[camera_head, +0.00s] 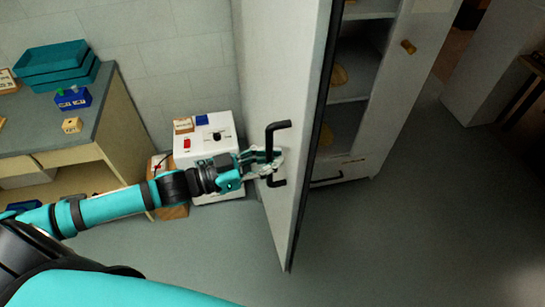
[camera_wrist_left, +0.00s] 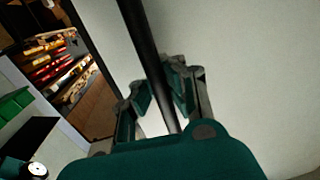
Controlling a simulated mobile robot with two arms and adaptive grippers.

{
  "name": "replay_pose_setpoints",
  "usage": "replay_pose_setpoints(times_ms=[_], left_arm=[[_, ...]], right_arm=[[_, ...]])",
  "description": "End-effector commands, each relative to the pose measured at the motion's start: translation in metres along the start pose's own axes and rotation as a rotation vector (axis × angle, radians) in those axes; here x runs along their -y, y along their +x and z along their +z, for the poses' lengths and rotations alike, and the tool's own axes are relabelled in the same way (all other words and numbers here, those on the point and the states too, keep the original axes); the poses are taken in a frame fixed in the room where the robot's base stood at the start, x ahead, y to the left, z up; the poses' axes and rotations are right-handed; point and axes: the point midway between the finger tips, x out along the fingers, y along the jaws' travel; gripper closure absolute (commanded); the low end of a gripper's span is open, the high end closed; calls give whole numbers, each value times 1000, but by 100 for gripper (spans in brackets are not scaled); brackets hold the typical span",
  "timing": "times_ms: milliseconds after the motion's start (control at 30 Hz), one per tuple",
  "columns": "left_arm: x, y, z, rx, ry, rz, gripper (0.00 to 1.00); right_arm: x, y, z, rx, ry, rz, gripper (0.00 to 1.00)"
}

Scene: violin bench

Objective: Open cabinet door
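The cabinet door (camera_head: 285,70) is a tall light panel, standing swung out from the cabinet (camera_head: 358,165). Shelves inside the cabinet show to its right. A black bar handle (camera_head: 277,127) is on the door's left face. My left gripper (camera_head: 274,160) is at this handle, its fingers around the lower part of the bar. In the left wrist view the black handle (camera_wrist_left: 146,40) runs between the two fingers of my left gripper (camera_wrist_left: 161,88), which appear closed on it. My right gripper is not in view.
A workbench (camera_head: 120,100) with teal trays (camera_head: 55,65) stands at the left. A white box with switches (camera_head: 207,150) stands behind my left gripper. A second light panel with a round knob (camera_head: 408,47) is right of the shelves. The grey floor (camera_head: 400,240) in front is clear.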

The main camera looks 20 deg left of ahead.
Motion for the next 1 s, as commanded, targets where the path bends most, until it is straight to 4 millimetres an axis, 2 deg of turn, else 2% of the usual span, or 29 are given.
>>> replay_pose_setpoints(times_ms=[500,567,800,1000], left_arm=[[0,0,-1,-4,-4,3,100],[0,0,-1,-4,-4,3,94],[1,0,-1,-2,-2,1,63],[1,0,0,-1,-1,0,62]], right_arm=[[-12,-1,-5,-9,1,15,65],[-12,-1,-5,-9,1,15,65],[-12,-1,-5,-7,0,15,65],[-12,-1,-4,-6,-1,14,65]])
